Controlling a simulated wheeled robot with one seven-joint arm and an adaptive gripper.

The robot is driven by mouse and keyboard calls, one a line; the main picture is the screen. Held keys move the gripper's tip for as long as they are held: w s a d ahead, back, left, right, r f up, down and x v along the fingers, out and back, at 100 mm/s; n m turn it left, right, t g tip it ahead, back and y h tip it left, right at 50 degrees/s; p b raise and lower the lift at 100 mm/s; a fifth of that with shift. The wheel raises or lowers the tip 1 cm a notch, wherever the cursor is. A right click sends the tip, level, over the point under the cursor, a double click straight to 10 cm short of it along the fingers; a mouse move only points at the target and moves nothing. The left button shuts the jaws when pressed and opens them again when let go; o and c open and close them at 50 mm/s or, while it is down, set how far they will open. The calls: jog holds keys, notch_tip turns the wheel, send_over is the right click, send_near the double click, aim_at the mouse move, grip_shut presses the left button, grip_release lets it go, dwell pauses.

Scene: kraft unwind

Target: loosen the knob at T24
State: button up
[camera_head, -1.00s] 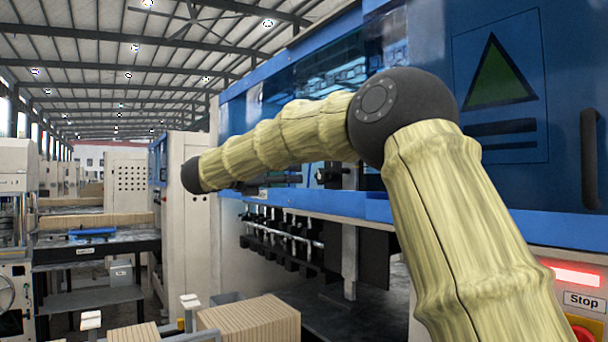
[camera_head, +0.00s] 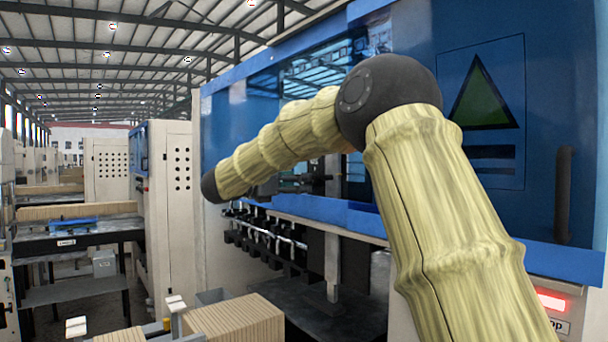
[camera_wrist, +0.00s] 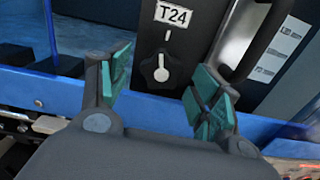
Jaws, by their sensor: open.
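The knob (camera_wrist: 160,67) is a dark lobed knob with a light centre and pointer, on a dark panel under the white T24 label (camera_wrist: 173,16) in the wrist view. My gripper (camera_wrist: 163,84) is open, its teal-padded fingers spread on either side of the knob in the picture. The fingers appear apart from the knob; the exact depth gap cannot be told. Nothing is held. In the head view my arm reaches left across the blue machine (camera_head: 225,125), and I cannot make out the gripper or the knob there.
A black bar handle (camera_wrist: 262,40) stands right of the knob, close to the right finger. A blue ledge (camera_wrist: 45,93) runs below the panel. In the head view, a stack of brown boards (camera_head: 240,318) lies low in front, and a red-lit control box (camera_head: 552,303) is at lower right.

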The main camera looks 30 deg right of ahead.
jog(key=shift+w+d+p, duration=0.1)
jog(key=shift+d+p, duration=0.55)
jog(key=shift+d, duration=0.75)
jog(key=c, duration=1.1)
